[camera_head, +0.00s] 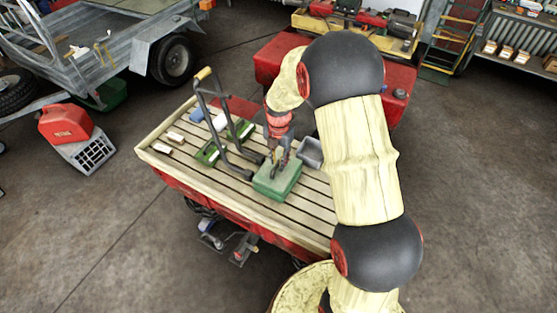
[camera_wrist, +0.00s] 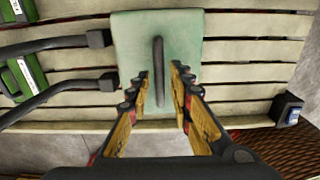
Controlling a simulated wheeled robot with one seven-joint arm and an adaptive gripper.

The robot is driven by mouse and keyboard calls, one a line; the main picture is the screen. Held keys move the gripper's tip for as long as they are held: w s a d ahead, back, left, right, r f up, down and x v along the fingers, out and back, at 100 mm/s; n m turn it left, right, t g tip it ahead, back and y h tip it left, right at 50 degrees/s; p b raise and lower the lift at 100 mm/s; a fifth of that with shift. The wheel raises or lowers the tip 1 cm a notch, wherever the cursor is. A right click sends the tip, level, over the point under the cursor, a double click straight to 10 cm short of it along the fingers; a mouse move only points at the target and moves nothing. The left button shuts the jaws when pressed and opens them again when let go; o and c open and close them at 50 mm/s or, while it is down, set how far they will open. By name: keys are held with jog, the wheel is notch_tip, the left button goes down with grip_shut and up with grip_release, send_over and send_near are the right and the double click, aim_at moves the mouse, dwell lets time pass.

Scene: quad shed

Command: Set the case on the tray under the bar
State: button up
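The case is a pale green box (camera_head: 277,181) with a dark handle on top, resting on the slatted wooden bed. In the wrist view the case (camera_wrist: 186,35) fills the top middle. My gripper (camera_head: 279,162) points down over the case. In the wrist view my gripper (camera_wrist: 161,72) is open, one finger on each side of the handle; whether either touches it cannot be told. The bar is a dark bent tube frame (camera_head: 220,133) with a tan grip, left of the case. A green tray-like piece (camera_head: 209,154) lies beneath it, partly hidden by the tubes.
A grey bin (camera_head: 309,152) stands right behind the case. Small pale blocks (camera_head: 160,148) and a blue item (camera_head: 196,115) lie on the bed's left side. The bed's front slats (camera_head: 245,201) are bare. A dark blue item (camera_wrist: 287,109) sits at the bed's edge.

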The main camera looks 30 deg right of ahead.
jog(key=shift+o, duration=0.4)
jog(key=s+a+r+m+t, duration=0.1)
jog(key=s+r+m, duration=0.1)
jog(key=r, duration=0.7)
jog(key=s+a+r+m, duration=0.1)
jog(key=a+r+m, duration=0.1)
jog(key=r, duration=0.7)
jog(key=s+a+r+m+t, duration=0.1)
jog(key=s+a+r+m, duration=0.1)
jog(key=s+m, duration=0.5)
jog(key=s+a+r+m+t, duration=0.2)
jog(key=s+a+r+m, duration=0.1)
jog(key=s+r+m, duration=0.2)
jog(key=s+a+r+m+t, duration=0.1)
jog(key=s+a+r+m, duration=0.2)
jog(key=s+m, duration=0.5)
jog(key=shift+s+r+m+t+p, duration=0.35)
jog(key=shift+s+r, duration=0.35)
jog(key=shift+s, duration=0.5)
